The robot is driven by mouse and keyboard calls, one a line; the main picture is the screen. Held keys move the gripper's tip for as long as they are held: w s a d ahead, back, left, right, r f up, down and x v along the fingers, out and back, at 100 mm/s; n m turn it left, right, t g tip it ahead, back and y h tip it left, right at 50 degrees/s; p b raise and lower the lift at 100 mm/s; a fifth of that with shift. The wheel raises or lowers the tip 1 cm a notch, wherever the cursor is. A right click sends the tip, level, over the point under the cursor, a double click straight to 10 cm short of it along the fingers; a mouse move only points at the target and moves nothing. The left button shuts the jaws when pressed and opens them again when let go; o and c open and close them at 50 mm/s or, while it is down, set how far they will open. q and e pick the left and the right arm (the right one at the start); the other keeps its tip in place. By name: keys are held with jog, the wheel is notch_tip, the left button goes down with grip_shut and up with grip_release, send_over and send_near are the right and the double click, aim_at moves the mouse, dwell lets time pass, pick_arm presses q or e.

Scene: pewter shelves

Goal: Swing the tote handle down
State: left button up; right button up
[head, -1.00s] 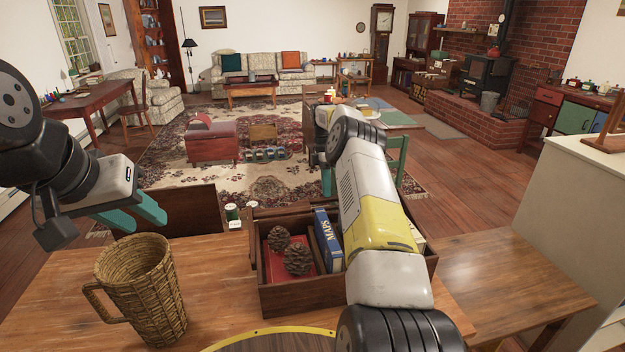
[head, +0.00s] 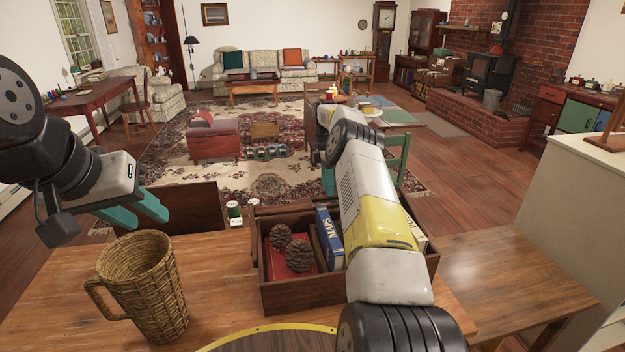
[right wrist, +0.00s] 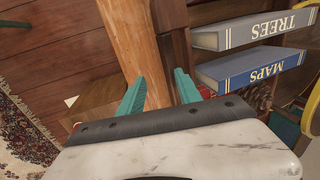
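The wooden tote (head: 306,297) stands on the table, holding books and two pine cones. Its wooden handle bar (head: 283,207) seems to show along the far side, partly hidden by my right arm. My left gripper (head: 145,217) is open and empty above the table's left side, away from the tote.
A wicker mug-shaped basket (head: 145,290) stands left of the tote. A round yellow-rimmed tray (head: 270,342) lies in front. The tote holds a blue MAPS book (head: 328,240) and a grey TREES book (right wrist: 250,30). Bare table (head: 490,275) lies to the right.

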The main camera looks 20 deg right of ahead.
jog(key=shift+x, duration=1.1)
jog(key=shift+s+a+r, duration=0.1)
jog(key=shift+s+r, duration=0.2)
jog(key=shift+r, duration=0.65)
jog(key=shift+s+a+r, duration=0.1)
jog(key=shift+s+r, duration=0.2)
jog(key=shift+r, duration=0.7)
jog(key=shift+s+a+r, duration=0.1)
jog(key=shift+s+r, duration=0.25)
jog(key=shift+r, duration=0.6)
jog(key=s+a, duration=0.1)
jog(key=s, duration=0.3)
jog(key=s+a, duration=0.2)
jog(key=s, duration=0.2)
jog(key=s+a+r, duration=0.1)
jog(key=s+a, duration=0.1)
jog(key=s, duration=0.2)
jog(key=shift+s+r, duration=0.1)
jog(key=shift+s, duration=0.2)
